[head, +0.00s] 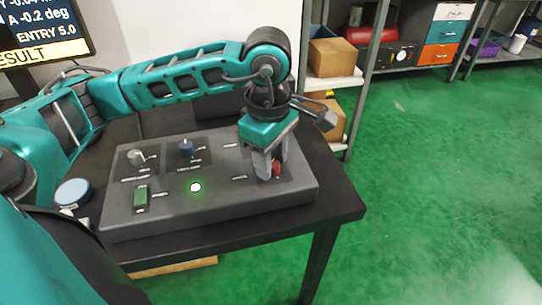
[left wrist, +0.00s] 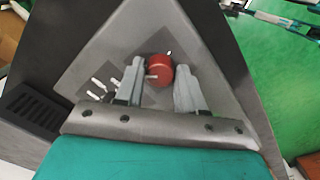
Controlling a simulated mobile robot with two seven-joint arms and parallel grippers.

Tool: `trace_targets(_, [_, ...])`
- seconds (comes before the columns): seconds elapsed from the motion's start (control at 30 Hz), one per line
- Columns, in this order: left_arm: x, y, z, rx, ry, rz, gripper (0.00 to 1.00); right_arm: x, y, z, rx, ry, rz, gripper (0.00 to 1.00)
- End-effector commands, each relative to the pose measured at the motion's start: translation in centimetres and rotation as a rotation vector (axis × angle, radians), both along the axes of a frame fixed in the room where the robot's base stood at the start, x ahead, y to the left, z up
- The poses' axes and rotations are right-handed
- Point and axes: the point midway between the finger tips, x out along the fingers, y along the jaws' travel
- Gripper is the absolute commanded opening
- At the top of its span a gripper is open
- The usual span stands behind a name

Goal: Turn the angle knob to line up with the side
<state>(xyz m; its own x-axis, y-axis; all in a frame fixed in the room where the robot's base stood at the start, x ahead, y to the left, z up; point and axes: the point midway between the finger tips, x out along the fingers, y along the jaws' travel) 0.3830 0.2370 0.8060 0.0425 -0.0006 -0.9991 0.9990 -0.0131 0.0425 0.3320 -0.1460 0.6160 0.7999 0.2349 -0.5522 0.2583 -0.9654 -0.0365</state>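A grey control panel (head: 226,207) lies on a dark table. Its red knob (head: 277,169) is at the right end, partly hidden by my left gripper (head: 268,168). In the left wrist view the red knob (left wrist: 160,69) shows a pale pointer mark, and my left gripper's fingers (left wrist: 160,84) are open on either side of it. I cannot tell whether either finger touches it. A grey knob (head: 136,157) and a blue knob (head: 186,149) sit further left. The panel labels are too small to read. My right gripper is not in view.
A screen (head: 45,28) at the top left reads "A -0.2 deg" and "ENTRY 5.0". A blue-topped round object (head: 72,191) stands left of the panel. Shelves with boxes (head: 332,57) are behind.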

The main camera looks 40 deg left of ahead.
Motion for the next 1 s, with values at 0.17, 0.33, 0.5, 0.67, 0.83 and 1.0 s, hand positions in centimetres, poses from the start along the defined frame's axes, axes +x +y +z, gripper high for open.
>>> trace_targets(0.17, [0.0, 0.0, 0.0, 0.0, 0.0, -0.001, 0.56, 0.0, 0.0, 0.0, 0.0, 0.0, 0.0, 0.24])
trace_targets(0.33, [0.0, 0.0, 0.0, 0.0, 0.001, -0.001, 0.58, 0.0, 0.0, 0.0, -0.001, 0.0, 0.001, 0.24])
trace_targets(0.5, [0.0, 0.0, 0.5, 0.0, -0.001, -0.001, 0.58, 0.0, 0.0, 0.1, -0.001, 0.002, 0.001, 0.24])
trace_targets(0.67, [0.0, 0.0, 3.0, 0.0, -0.004, -0.002, 0.58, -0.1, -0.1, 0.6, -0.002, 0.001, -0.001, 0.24])
trace_targets(0.83, [-0.2, 0.0, 6.9, -0.001, -0.005, -0.001, 0.58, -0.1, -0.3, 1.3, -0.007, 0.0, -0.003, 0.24])
trace_targets(1.0, [-0.4, 0.0, 10.3, -0.001, -0.003, -0.002, 0.58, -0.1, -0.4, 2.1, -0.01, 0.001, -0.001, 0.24])
